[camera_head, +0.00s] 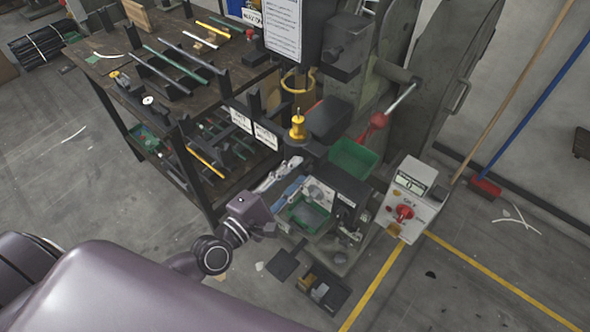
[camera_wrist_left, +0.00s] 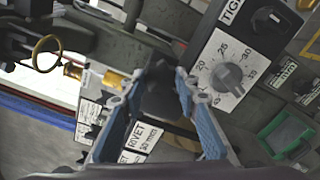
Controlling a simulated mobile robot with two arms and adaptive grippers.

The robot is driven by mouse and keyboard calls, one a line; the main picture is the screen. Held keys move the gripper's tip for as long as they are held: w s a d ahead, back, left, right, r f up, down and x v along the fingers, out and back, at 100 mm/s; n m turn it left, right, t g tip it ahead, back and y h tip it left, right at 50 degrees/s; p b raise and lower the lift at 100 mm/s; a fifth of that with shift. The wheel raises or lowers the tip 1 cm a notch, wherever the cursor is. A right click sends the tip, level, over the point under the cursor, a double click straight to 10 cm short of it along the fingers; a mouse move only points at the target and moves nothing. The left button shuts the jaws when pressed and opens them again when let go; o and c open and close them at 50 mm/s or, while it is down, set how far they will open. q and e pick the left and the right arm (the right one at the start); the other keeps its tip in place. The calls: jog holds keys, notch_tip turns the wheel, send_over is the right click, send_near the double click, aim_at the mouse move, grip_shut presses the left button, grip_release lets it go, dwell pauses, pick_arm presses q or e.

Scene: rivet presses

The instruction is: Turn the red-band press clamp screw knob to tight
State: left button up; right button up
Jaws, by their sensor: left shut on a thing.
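My left gripper (camera_head: 302,174) reaches to the left side of the press (camera_head: 345,195), beside its dial panel. In the left wrist view, the two blue-padded fingers of the gripper (camera_wrist_left: 160,78) are closed on a dark knob (camera_wrist_left: 160,98), which I take to be the clamp screw knob. The knob sits between the fingertips and is dark and partly hidden, so its turn position cannot be read. A white label (camera_wrist_left: 232,12) with part of the word TIGHT shows at the upper right. I cannot make out a red band. My right gripper is not in view.
A numbered dial (camera_wrist_left: 228,76) sits close right of the fingers. A workbench (camera_head: 165,110) with rods is at left.

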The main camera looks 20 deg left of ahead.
pick_arm(q)
jog(key=m+p, duration=0.2)
jog(key=m, duration=0.3)
jog(key=shift+r+m, duration=0.15)
jog(key=shift+m, duration=0.25)
jog(key=m+p, duration=0.2)
jog(key=m, duration=0.3)
jog(key=shift+p, duration=0.35)
jog(key=m+p, duration=0.2)
jog(key=m, duration=0.3)
jog(key=shift+m, duration=0.4)
jog(key=m, duration=0.2)
jog(key=shift+m+p, duration=0.3)
jog(key=shift+p, duration=0.1)
jog(key=shift+m, duration=0.6)
